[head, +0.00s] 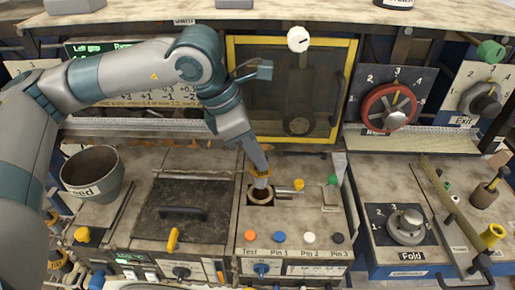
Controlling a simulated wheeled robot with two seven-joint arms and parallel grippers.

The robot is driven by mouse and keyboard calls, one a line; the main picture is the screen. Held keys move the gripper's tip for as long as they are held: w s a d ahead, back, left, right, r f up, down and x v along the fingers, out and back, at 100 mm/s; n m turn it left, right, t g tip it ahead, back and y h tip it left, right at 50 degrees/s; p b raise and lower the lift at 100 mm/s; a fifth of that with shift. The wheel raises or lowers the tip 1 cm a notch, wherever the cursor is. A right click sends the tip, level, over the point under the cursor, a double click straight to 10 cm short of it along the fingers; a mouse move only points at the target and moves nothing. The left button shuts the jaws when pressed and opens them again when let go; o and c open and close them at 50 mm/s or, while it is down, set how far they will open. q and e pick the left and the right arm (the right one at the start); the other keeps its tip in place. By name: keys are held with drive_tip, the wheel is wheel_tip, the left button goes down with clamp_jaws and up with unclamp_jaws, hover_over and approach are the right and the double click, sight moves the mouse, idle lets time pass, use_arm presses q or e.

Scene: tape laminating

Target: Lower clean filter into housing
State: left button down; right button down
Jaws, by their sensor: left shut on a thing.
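My left arm reaches in from the left, and its gripper (258,173) points down over the middle panel. The gripper is shut on a small pale piece (260,183), which seems to be the clean filter. Orange-yellow parts show around the fingertips. Directly below is the housing (262,197), a round tan-rimmed opening in a dark square recess. The filter's lower end is at or just above this opening; I cannot tell how far inside it is. My right gripper is not in view.
A yellow-knobbed lever (298,185) lies just right of the housing. Colored buttons line the panel front, including an orange one (250,236). A grey Feed bowl (91,174) and a dark handled lid (183,212) stand left. A yellow-framed window (335,60) is behind.

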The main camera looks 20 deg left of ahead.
sight(254, 169)
use_arm(q)
drive_tip(key=shift+f, duration=0.65)
drive_tip(key=shift+f, duration=0.1)
drive_tip(key=shift+f+b, duration=0.15)
drive_tip(key=shift+b, duration=0.65)
drive_tip(key=shift+f+b, duration=0.9)
drive_tip(key=shift+b, duration=0.25)
drive_tip(key=shift+f+b, duration=1.1)
drive_tip(key=shift+b, duration=0.1)
idle(0.3)
